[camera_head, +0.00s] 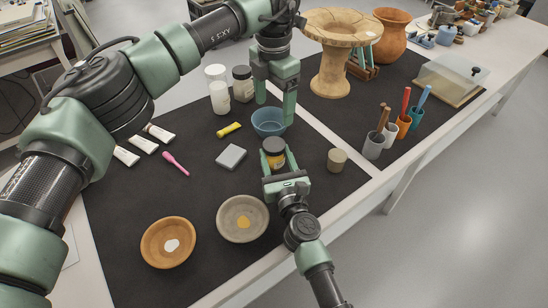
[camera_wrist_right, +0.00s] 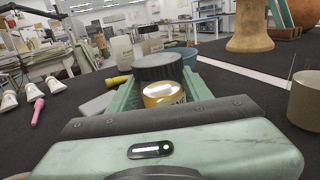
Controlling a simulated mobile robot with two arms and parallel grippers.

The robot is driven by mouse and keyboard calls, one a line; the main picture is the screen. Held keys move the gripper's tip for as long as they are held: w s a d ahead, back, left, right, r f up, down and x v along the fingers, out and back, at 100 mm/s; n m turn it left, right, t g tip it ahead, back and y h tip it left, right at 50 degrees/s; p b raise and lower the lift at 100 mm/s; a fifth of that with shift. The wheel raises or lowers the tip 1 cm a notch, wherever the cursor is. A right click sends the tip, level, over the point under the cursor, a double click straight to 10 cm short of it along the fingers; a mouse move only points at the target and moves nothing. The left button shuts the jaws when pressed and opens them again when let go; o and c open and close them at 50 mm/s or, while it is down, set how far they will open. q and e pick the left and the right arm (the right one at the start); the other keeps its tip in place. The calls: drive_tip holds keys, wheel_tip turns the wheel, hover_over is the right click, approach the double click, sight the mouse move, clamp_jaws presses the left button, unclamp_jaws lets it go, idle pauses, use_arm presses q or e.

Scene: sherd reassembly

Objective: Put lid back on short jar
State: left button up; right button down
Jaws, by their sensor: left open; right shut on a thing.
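The short jar (camera_head: 275,161) has an amber body and stands on the dark mat in front of the blue bowl. A black lid (camera_head: 273,145) is at its top; it also shows in the right wrist view (camera_wrist_right: 158,68), above the amber body (camera_wrist_right: 163,94). I cannot tell whether the lid is fully seated. My right gripper (camera_head: 274,163) is shut on the short jar, with a finger on each side. My left gripper (camera_head: 275,106) is open, pointing down at the blue bowl just behind the jar, with nothing seen between its fingers.
The blue bowl (camera_head: 268,123) is close behind the jar. White jars (camera_head: 219,97) and a dark-lidded jar (camera_head: 243,84) stand further back. A grey block (camera_head: 231,157) lies left, a beige cylinder (camera_head: 337,160) right. Two bowls (camera_head: 168,243) (camera_head: 243,219) are in front.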

drive_tip(key=c, duration=0.6)
unclamp_jaws()
drive_tip(key=shift+o, duration=0.2)
drive_tip(key=v, duration=0.8)
drive_tip(key=shift+w, duration=0.1)
